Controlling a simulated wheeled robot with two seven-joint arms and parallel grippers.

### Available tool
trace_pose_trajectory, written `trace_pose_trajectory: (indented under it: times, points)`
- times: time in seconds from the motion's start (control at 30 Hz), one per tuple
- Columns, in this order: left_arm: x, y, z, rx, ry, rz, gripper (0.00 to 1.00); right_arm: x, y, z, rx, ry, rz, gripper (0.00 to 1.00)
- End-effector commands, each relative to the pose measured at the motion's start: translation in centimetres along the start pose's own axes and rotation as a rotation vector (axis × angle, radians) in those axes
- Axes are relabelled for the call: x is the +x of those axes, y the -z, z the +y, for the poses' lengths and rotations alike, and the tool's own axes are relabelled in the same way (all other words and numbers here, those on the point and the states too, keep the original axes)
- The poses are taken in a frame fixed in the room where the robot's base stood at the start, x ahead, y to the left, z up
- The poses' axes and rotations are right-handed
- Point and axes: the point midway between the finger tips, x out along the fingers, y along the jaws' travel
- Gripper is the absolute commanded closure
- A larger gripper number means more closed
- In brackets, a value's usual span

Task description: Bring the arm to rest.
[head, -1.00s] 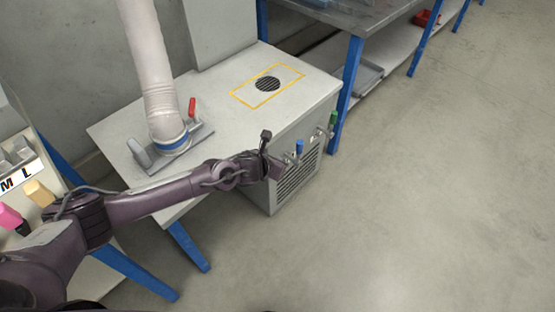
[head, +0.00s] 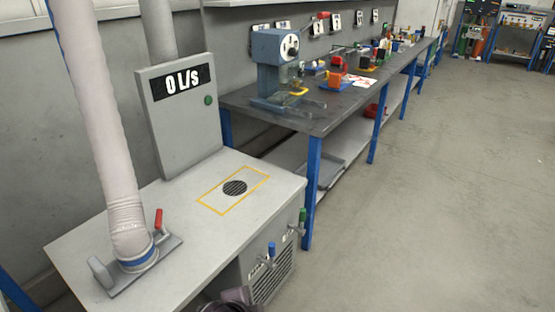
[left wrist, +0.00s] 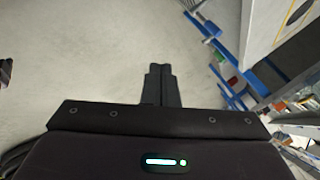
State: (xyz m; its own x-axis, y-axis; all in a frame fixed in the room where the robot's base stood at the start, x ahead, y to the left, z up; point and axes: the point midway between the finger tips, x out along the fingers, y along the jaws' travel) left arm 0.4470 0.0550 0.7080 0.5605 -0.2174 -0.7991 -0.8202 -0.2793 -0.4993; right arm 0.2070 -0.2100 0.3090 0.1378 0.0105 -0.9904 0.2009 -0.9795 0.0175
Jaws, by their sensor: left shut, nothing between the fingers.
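My left gripper (left wrist: 158,86) shows in the left wrist view, with its dark fingers together and nothing between them. It is over bare grey floor, apart from the station. In the head view only a purple part of my left arm (head: 232,300) shows at the bottom edge, in front of the station; the fingers are out of that picture. The charging station (head: 190,185) has a grey top, a blue-handled valve (head: 270,254) and a green-handled valve (head: 302,220) on its side.
A hose (head: 100,130) ends in a clamp with a red lever (head: 158,220) on the station top. A display panel (head: 180,110) reads "0 L/s". A workbench (head: 330,115) with several devices runs behind. The floor (head: 430,200) at right is clear.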

Motion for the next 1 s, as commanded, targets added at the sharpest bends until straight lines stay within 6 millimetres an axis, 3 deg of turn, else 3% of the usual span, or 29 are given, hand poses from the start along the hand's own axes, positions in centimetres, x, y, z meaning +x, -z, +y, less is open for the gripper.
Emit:
trace_pose_trajectory:
  times: [0.03,0.2,0.6,1.0]
  points:
    - [-1.4,-1.5,0.6,-0.151,-0.022,-0.031,1.0,0.0,0.0,0.0,0.0,0.0,0.0,0.0]
    - [-5.0,-5.9,1.7,-0.53,-0.057,-0.137,1.0,0.0,0.0,0.0,0.0,0.0,0.0,0.0]
    - [-12.3,-13.6,5.0,-1.138,-0.053,-0.379,1.0,0.0,0.0,0.0,0.0,0.0,0.0,0.0]
    - [-4.6,-15.8,7.6,-1.135,-0.081,-0.409,1.0,-0.8,-1.4,0.0,-0.002,0.001,-0.008,0.0]
